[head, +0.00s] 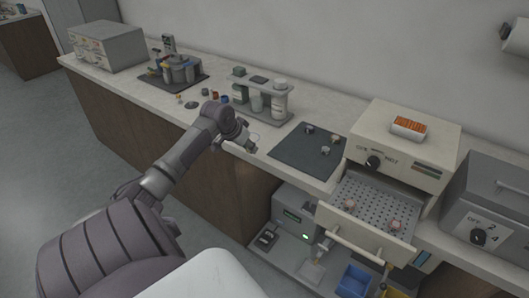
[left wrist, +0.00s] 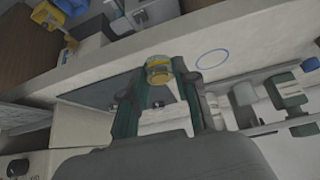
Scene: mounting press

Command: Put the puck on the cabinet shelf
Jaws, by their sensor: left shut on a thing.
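My left gripper (head: 246,143) is over the front edge of the counter in the head view. In the left wrist view my left gripper (left wrist: 161,85) is shut on a small round puck (left wrist: 159,69) with a yellowish, clear look. The puck is held at the fingertips, and it is too small to make out in the head view. An open cabinet space under the counter at the lower right has a pale shelf (head: 283,258). A grey device with a green light (head: 296,220) stands there. My right gripper is not in view.
A dark mat (head: 287,157) with small pieces lies right of the gripper. A cream oven (head: 408,140) has its perforated drawer (head: 368,205) pulled out above the cabinet space, with two pinkish pieces inside. A blue bin (head: 354,281) sits below. A bottle rack (head: 262,99) stands behind the gripper.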

